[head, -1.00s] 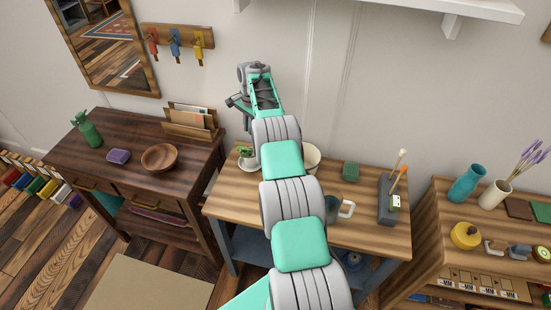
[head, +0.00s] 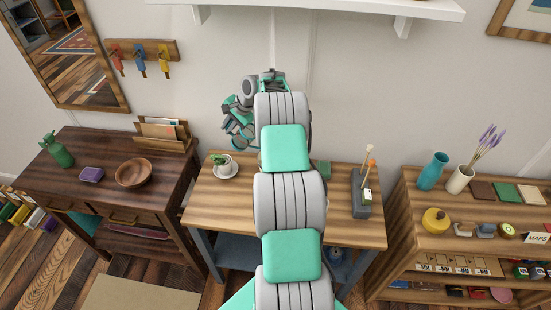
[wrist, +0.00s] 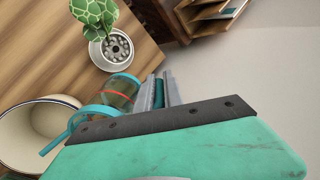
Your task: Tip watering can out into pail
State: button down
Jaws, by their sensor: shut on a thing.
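The watering can (wrist: 120,92) shows in the wrist view with an olive body, an orange band and teal trim. My gripper (wrist: 160,90) is shut on it, and the can looks tilted. In the head view my gripper (head: 238,112) is held up near the wall above the back of the middle table, with a teal part of the can (head: 238,143) just below it. The cream pail (wrist: 28,137) is at the lower left of the wrist view, beside the can. A teal loop overlaps its rim in the picture. My arm hides the pail in the head view.
A small plant (head: 222,160) in a white cup and saucer stands on the middle table (head: 215,198), left of my arm. A dark grey holder (head: 361,195) and a green block (head: 323,169) stand to the right. A wall shelf (head: 310,10) hangs above.

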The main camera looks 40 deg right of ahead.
aim_at(248, 140)
jog(key=shift+s+d+r, duration=0.1)
jog(key=shift+s+r, duration=0.2)
jog(key=shift+r, duration=0.05)
jog(key=shift+s+d+r+t, duration=0.45)
jog(key=shift+d+r+t, duration=0.05)
jog(key=shift+s+a+r+b, duration=0.1)
jog(key=shift+r+b, duration=0.05)
jog(key=shift+b, duration=0.15)
jog(key=shift+a, duration=0.1)
jog(key=shift+s, duration=0.1)
jog(key=shift+s+d+r+t+y+b, duration=0.35)
jog(key=shift+s+r+t+y+b, duration=0.15)
jog(key=shift+s+t+b, duration=0.25)
dwell(0.9)
jog(key=shift+s+d+r+t+y, duration=0.3)
jog(key=shift+s+r+t, duration=0.2)
jog(key=shift+t, duration=0.45)
dwell(0.8)
